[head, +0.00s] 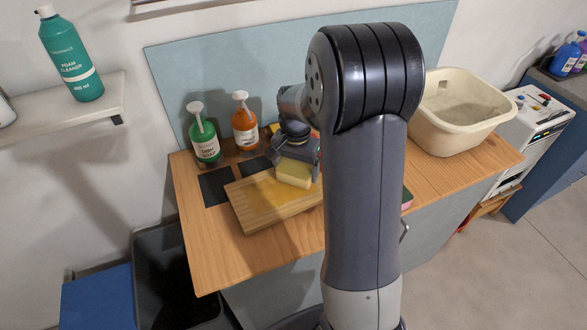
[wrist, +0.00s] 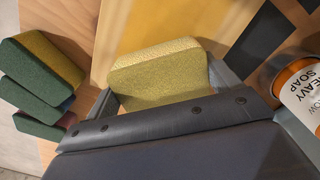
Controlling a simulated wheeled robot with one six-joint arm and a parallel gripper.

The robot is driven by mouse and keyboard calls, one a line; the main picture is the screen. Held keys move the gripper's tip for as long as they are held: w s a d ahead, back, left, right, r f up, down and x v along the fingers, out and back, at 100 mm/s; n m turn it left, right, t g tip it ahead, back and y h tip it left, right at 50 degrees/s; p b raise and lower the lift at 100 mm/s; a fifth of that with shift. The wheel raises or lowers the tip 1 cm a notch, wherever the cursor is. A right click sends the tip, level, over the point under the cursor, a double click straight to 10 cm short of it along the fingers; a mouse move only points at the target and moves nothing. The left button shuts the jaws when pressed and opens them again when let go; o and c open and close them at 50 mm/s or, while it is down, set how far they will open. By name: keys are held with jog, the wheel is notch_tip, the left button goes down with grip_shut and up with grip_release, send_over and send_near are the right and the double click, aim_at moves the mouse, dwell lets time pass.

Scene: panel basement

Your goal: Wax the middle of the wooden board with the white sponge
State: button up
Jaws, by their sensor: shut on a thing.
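My gripper (head: 296,160) is shut on a pale yellow sponge (head: 294,173), which also fills the space between the fingers in the wrist view (wrist: 158,75). No plainly white sponge shows. The wooden board (head: 248,218) lies on the wooden worktop, and the held sponge is over its right part. I cannot tell whether the sponge touches it. A darker amber patch (head: 262,192) shows on the middle of the board, and an amber band shows in the wrist view (wrist: 222,28). My arm hides the area right of the board.
A cream basin (head: 458,120) stands right. The worktop's front left (head: 205,260) is clear.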

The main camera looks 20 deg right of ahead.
jog(key=shift+a+r+p, duration=0.2)
jog(key=shift+r+p, duration=0.1)
jog(key=shift+r, duration=1)
jog(key=shift+r+p, duration=1.9)
jog(key=shift+r, duration=0.25)
jog(key=shift+s, duration=0.1)
